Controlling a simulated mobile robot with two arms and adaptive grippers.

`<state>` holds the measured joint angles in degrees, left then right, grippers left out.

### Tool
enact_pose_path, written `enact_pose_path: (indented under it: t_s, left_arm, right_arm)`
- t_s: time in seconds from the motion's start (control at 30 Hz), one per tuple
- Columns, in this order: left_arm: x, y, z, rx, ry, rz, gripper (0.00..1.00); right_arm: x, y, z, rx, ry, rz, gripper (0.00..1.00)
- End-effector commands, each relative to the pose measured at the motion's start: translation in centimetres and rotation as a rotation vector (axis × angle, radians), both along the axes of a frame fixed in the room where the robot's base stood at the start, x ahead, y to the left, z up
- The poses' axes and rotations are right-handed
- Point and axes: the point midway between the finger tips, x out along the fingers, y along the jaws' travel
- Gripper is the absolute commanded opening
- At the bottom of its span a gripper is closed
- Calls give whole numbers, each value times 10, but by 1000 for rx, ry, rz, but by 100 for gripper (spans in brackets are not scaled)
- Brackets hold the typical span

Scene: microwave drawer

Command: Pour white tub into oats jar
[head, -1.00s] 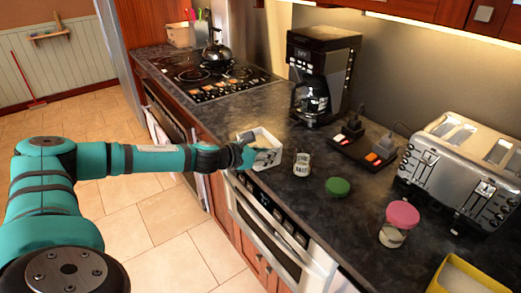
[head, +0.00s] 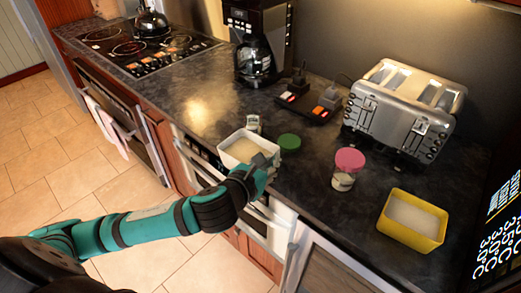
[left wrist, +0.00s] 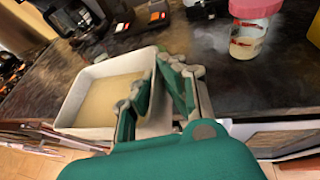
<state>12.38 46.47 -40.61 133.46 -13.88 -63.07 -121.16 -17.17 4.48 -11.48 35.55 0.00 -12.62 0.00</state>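The white tub (head: 226,157) holds pale, cream-coloured contents and looks roughly level. My left gripper (head: 262,168) is shut on the tub's right-hand wall. In the left wrist view the fingers (left wrist: 158,98) straddle that wall of the tub (left wrist: 92,131), by the counter's front edge. The oats jar (head: 253,124) is a small, pale, labelled jar without a lid, standing just behind the tub; the tub partly hides it. Its label is too small to read now. A green lid (head: 289,141) lies on the counter to its right. My right gripper is not in view.
A pink-lidded jar (head: 345,170) and a yellow tub (head: 412,240) with pale contents stand to the right. Behind are a coffee maker (head: 262,45), a base with red and orange switches (head: 308,100) and a toaster (head: 400,105). Dark counter (head: 190,100) is clear at left.

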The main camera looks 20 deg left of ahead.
Motion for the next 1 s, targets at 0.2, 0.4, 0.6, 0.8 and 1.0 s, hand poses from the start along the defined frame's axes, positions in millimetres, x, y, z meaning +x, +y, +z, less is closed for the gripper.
enact_pose_path:
  t_s: [0.2,0.4,0.6,0.8,1.0]
  left_arm:
    - [15,-33,28,-3,-16,-19,0]
    - [49,-57,42,-4,-25,-75,0]
    - [105,-71,70,-4,-36,-149,0]
    - [163,-63,96,-14,-43,-209,0]
    - [190,-50,107,-23,-43,-231,0]
  right_arm:
    - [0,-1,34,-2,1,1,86]
    - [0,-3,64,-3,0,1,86]
    - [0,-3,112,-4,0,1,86]
    - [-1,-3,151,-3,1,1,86]
    - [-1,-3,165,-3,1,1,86]
